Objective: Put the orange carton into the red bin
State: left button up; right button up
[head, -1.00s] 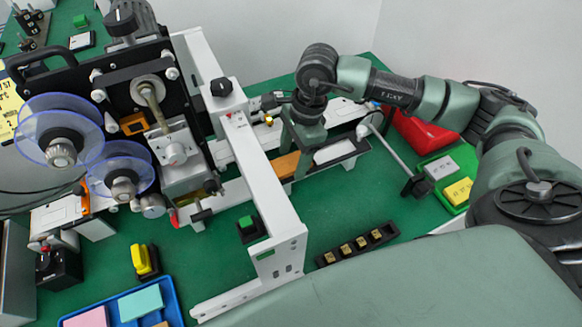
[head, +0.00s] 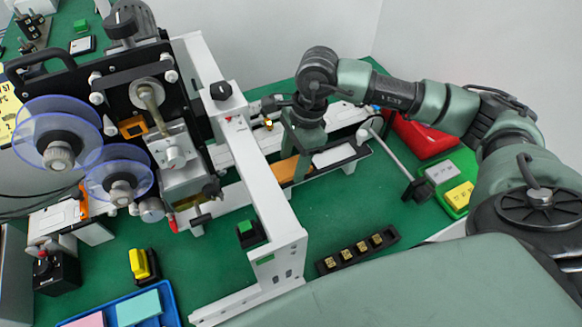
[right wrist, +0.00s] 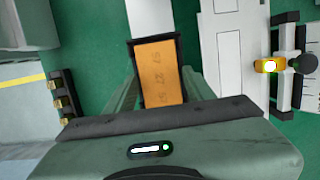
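The orange carton (head: 293,169) lies low at the white and black track in the middle of the bench. In the right wrist view the carton (right wrist: 158,72) sits between the fingers of my right gripper (right wrist: 158,88), with dark edges close along its sides. Whether the fingers press on it is not clear. In the head view the right gripper (head: 303,140) points down just above the carton and partly hides it. The red bin (head: 424,138) stands at the back right, partly behind my right arm. My left gripper is not in view.
A white gantry beam (head: 255,170) and a labelling machine with clear spools stand left of the carton. A thin rod with a black block (head: 418,188) and a green tray (head: 450,180) lie to the right. A black strip (head: 357,250) lies in front.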

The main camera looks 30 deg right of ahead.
aim_at(294, 167)
jog(key=c, duration=0.4)
jog(key=shift+r, duration=0.15)
jog(key=shift+a+p+v, duration=0.25)
jog(key=shift+p+v, duration=0.4)
jog(key=shift+v, duration=0.5)
jog(key=shift+a+p+v, duration=0.25)
jog(key=shift+p+v, duration=0.35)
jog(key=shift+v, duration=0.6)
jog(key=shift+r, duration=0.1)
